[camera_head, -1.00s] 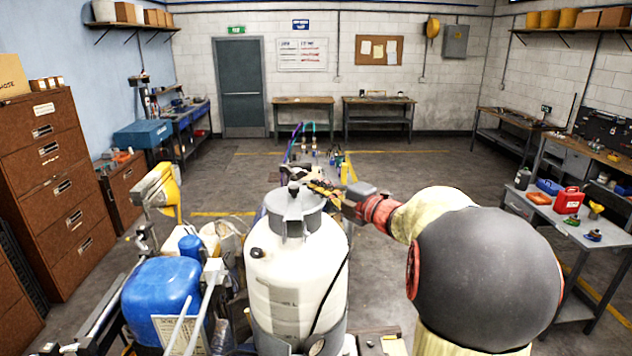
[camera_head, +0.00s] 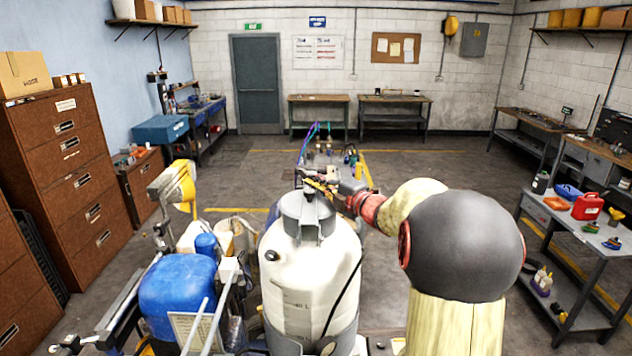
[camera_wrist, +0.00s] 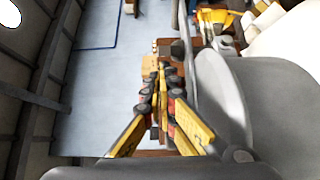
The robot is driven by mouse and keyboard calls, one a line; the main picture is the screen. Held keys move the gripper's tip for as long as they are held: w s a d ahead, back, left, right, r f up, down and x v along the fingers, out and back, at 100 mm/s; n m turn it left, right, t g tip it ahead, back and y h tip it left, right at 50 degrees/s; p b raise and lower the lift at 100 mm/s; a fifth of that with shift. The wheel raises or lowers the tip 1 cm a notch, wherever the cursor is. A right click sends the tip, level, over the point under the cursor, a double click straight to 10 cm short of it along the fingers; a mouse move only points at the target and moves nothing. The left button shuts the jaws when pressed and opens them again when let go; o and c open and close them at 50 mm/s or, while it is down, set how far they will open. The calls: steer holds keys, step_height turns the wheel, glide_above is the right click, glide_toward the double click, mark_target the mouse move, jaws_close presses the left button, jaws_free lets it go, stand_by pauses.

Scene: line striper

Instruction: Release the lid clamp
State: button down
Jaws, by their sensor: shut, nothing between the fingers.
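The white tank (camera_head: 312,285) stands upright with a grey lid (camera_head: 306,212) on top. A grey raised piece (camera_head: 308,194) sits on the lid; I cannot tell if it is the lid clamp. My gripper (camera_head: 312,182) is at the far side of the lid top, partly hidden behind that piece. In the wrist view, my gripper's yellow fingers with dark pads (camera_wrist: 162,80) meet at their tips and hold nothing. A large grey rounded part, seemingly the lid (camera_wrist: 275,105), is close at their right. Contact cannot be told.
A blue tank (camera_head: 180,293) and metal rails are left of the white tank. A yellow-headed device (camera_head: 182,185) rises behind them. Brown drawers (camera_head: 65,170) stand at the left, and a grey table (camera_head: 565,222) with a red can (camera_head: 587,206) at the right. The floor beyond is mostly clear.

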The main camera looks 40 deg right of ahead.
steer(key=shift+s+d+n+g+y+b, duration=0.1)
steer(key=shift+d+n+g+y, duration=0.25)
steer(key=shift+n+y, duration=0.6)
steer(key=shift+s+d+n+g+y+b, duration=0.2)
steer(key=shift+d+n+y, duration=0.3)
steer(key=shift+y, duration=0.75)
steer(key=shift+w+d+n+g+y+b, duration=0.1)
steer(key=shift+d+n+g+y, duration=0.25)
steer(key=shift+n+y, duration=0.6)
steer(key=shift+d+b, duration=0.75)
steer(key=shift+b, duration=0.25)
steer(key=v, duration=1.1)
steer(key=shift+s+d, duration=0.3)
steer(key=shift+d, duration=0.05)
steer(key=shift+f, duration=0.15)
